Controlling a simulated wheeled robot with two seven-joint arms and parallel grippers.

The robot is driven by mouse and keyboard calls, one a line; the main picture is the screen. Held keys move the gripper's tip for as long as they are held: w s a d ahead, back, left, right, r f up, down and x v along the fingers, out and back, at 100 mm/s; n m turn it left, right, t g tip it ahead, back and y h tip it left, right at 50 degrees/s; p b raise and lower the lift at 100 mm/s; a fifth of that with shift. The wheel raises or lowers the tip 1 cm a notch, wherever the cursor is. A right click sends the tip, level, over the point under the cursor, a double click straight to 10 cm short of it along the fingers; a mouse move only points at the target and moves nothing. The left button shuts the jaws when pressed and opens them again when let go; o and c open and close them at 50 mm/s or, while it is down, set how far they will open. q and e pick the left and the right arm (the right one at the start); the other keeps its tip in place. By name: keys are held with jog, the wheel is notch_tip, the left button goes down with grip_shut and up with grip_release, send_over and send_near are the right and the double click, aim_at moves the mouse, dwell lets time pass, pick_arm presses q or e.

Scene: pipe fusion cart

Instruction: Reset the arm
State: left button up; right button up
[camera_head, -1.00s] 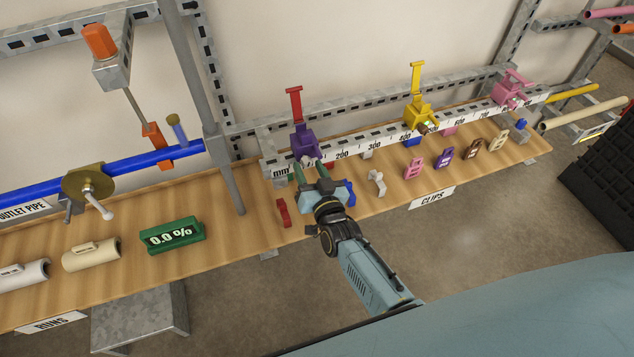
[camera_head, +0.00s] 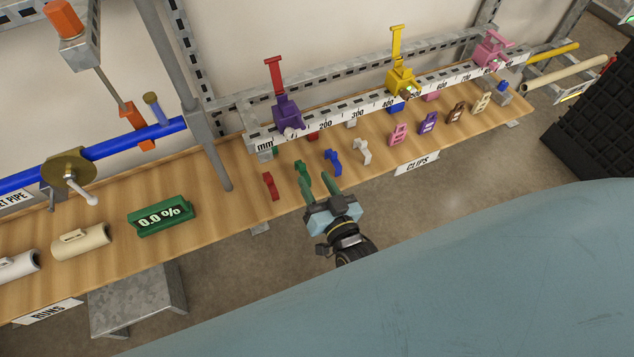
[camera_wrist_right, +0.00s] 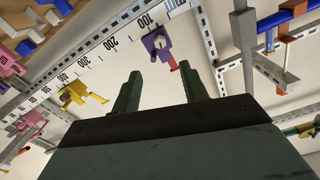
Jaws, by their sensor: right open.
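My right gripper (camera_head: 318,190) is open and empty in the head view, with its green fingers over the front edge of the wooden shelf, close to the green clip (camera_head: 303,169) and blue clip (camera_head: 333,160). In the right wrist view its two fingers (camera_wrist_right: 160,95) stand apart with nothing between them. Beyond them show the purple clamp (camera_wrist_right: 157,43) and the ruler rail (camera_wrist_right: 110,45). The purple clamp with its red lever also stands on the rail in the head view (camera_head: 287,113). My left gripper does not show.
Red (camera_head: 269,186), grey (camera_head: 362,151), pink (camera_head: 398,134) and other clips stand along the shelf (camera_head: 225,205). A green 0.0 % display (camera_head: 162,217) and beige pipe (camera_head: 82,242) lie left. A yellow clamp (camera_head: 400,82) stands on the rail.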

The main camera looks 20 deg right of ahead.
dwell(0.3)
jog(key=s+f+n+g+b, duration=0.1)
jog(key=s+f+g+b, duration=0.2)
jog(key=f, duration=0.6)
jog(key=s+f+n+g+y, duration=0.15)
jog(key=s+f, duration=0.35)
jog(key=f, duration=0.5)
jog(key=s+f+n+g+b, duration=0.15)
jog(key=s+f+g, duration=0.3)
jog(key=f, duration=0.45)
jog(key=s+d+f+g+h+b, duration=0.1)
jog(key=s+d+f+g, duration=0.3)
jog(key=s+f, duration=0.4)
jog(key=s+d+f+n+g+h+b, duration=0.1)
jog(key=s+d+f+g+b, duration=0.3)
jog(key=s, duration=1.2)
notch_tip(320, 180, down, 5)
jog(key=shift+d+r, duration=0.2)
jog(key=shift+d, duration=0.4)
